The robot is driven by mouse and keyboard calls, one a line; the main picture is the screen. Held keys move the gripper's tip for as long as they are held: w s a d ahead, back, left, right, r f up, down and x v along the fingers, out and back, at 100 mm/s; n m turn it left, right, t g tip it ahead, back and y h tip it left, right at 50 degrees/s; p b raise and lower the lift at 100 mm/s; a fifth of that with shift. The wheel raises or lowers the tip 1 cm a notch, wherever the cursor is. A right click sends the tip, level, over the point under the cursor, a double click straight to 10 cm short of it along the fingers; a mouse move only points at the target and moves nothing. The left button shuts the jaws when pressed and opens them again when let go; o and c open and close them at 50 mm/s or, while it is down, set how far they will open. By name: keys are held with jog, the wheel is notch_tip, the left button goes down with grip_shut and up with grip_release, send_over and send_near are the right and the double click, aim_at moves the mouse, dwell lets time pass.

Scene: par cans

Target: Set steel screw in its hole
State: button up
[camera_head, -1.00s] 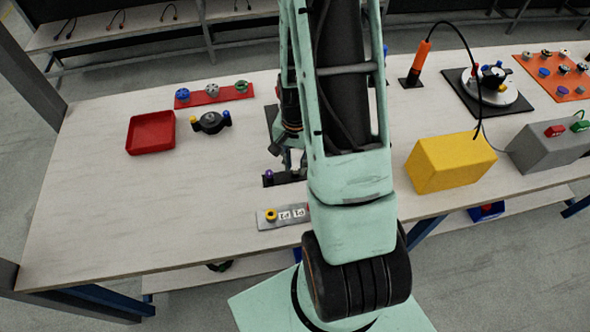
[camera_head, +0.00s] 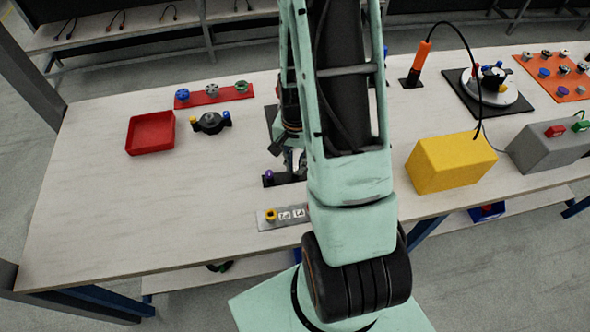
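My gripper (camera_head: 289,160) points down over the middle of the table, just above and beside a small black fixture (camera_head: 284,179) with a purple-topped piece (camera_head: 269,174) at its left end. My arm covers part of the gripper, and the fingers are too small to read. I cannot make out a steel screw or an empty hole for it near the fingertips. A grey-topped piece (camera_head: 212,90) stands between a blue one and a green one on a red strip (camera_head: 197,99) at the back left; whether it is the steel screw I cannot tell.
A red tray (camera_head: 151,133) and a black part (camera_head: 210,122) with blue and yellow ends lie to the left. A grey plate (camera_head: 263,223) with a yellow knob (camera_head: 271,215) lies in front. A yellow box (camera_head: 450,163) stands right. The front left table is clear.

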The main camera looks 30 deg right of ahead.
aim_at(295, 169)
grip_shut()
jog(key=shift+r, duration=0.15)
jog(key=shift+r+p, duration=2.05)
jog(key=shift+r, duration=0.85)
jog(key=shift+a, duration=0.1)
